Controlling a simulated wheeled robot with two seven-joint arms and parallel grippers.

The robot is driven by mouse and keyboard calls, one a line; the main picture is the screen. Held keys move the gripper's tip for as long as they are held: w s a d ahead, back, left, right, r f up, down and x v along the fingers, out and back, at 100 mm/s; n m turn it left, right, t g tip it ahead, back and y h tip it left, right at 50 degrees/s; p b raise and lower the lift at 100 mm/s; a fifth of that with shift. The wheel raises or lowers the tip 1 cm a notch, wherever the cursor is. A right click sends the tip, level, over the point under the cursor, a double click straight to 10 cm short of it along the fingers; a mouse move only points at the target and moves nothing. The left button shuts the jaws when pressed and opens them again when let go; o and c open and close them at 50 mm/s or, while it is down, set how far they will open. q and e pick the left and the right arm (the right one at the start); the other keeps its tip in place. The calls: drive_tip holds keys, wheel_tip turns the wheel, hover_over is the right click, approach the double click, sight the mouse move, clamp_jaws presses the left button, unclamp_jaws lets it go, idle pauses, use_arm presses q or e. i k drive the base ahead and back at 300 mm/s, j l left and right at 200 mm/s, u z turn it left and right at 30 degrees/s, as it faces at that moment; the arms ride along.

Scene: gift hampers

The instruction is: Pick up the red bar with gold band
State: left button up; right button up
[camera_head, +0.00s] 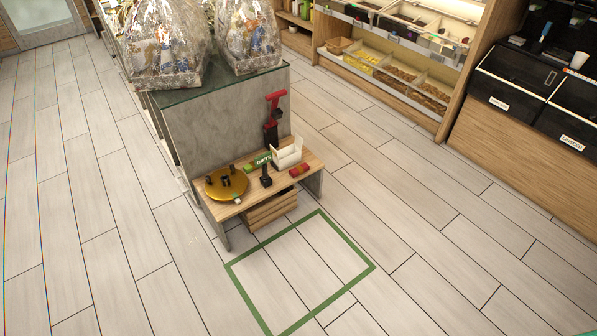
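A small red bar (299,170) lies on the right part of a low wooden table (228,208), just in front of a white open box (286,155). A lighter spot near its middle may be the gold band; it is too small to tell for sure. Nothing covers the bar. Neither of my grippers shows in this view.
The table also holds a round gold tray (227,183) with dark items, a black stand (265,176) and a green sign (263,160). A grey counter (222,130) with wrapped hampers (165,45) rises behind. Floor inside the green square outline (352,283) is clear.

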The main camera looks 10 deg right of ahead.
sight(297, 170)
drive_tip(key=i+j+z, duration=0.5)
drive_tip(key=i+j, duration=0.35)
drive_tip(key=i, duration=0.2)
